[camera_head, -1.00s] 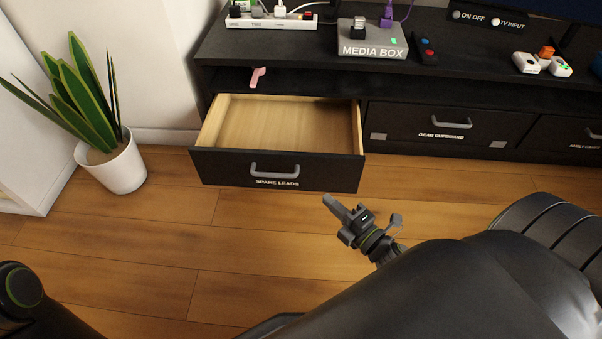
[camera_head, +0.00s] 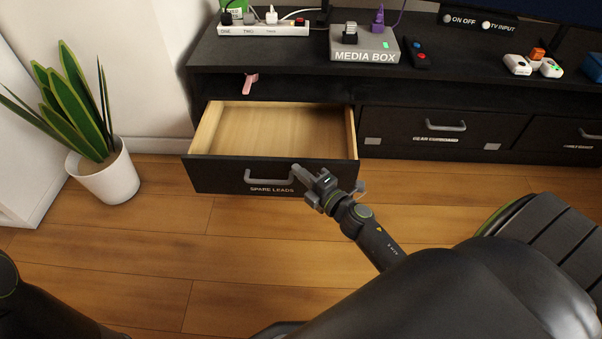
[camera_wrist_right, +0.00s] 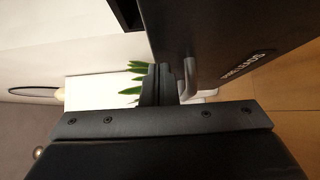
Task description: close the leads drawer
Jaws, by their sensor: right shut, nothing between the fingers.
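The spare leads drawer (camera_head: 222,174) stands pulled out of the black TV stand, and its pale wooden inside looks empty. Its grey bar handle (camera_head: 268,179) is on the front, above the white "SPARE LEADS" label. My right gripper (camera_head: 300,171) is shut and empty, with its fingertips at the right end of the handle in the head view. In the right wrist view the shut fingers (camera_wrist_right: 163,82) are close beside the handle (camera_wrist_right: 188,75) and the drawer front (camera_wrist_right: 225,40). I cannot tell whether they touch. My left gripper is not in view.
A potted plant (camera_head: 108,178) stands left of the drawer. A pink item (camera_head: 250,83) lies on the shelf above it. The stand's top holds a power strip (camera_head: 262,29), the media box (camera_head: 364,45) and a remote (camera_head: 417,55). The gear cupboard drawer (camera_head: 400,127) is shut. Wooden floor in front is clear.

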